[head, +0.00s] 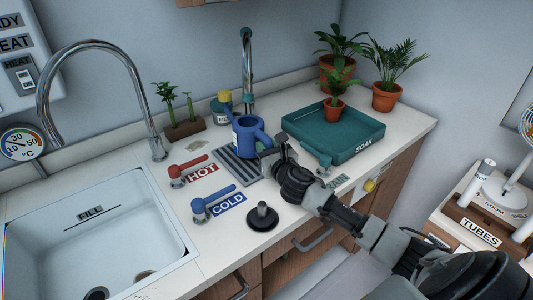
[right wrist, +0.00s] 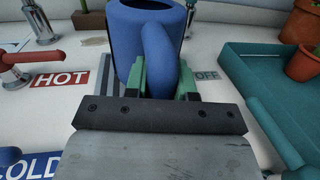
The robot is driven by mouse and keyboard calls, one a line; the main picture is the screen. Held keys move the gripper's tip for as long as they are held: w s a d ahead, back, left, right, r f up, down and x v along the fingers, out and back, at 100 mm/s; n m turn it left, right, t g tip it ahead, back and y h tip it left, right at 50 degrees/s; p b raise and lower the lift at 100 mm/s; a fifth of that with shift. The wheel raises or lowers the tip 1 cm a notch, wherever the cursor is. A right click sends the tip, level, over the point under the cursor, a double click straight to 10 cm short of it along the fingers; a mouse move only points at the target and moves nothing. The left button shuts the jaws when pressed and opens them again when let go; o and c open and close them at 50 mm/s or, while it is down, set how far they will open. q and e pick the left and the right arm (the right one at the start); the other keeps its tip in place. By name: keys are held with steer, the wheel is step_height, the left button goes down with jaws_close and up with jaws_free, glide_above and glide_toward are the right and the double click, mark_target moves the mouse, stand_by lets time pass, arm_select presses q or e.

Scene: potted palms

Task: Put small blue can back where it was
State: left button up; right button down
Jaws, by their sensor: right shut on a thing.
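The small blue can (head: 246,139) is upright at the grey slatted grate (head: 236,168), below the tall curved tap. I cannot tell if its base touches the grate. My right gripper (head: 268,149) reaches in from the right and is shut on the can's handle. In the right wrist view, the can (right wrist: 146,30) fills the top middle, and the green fingers of the right gripper (right wrist: 161,78) sit on either side of its handle. The can's lower front is hidden there by the gripper. My left gripper is not in view.
A teal SOAK tray (head: 300,142) with a potted palm (head: 335,108) stands right of the can. Red HOT (head: 188,170) and blue COLD (head: 213,200) levers stand left, near the sink (head: 90,250). A black knob (head: 262,216) is in front. A yellow-topped pot (head: 222,108) stands behind.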

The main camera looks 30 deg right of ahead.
steer(key=shift+f, duration=1.05)
steer(key=c, duration=0.9)
jaws_free()
steer(key=shift+c, duration=0.2)
steer(key=s, duration=0.4)
steer(key=s+b, duration=0.1)
steer(key=s, duration=0.3)
steer(key=s+a, duration=0.1)
steer(key=s, duration=0.3)
steer(key=shift+a, duration=0.1)
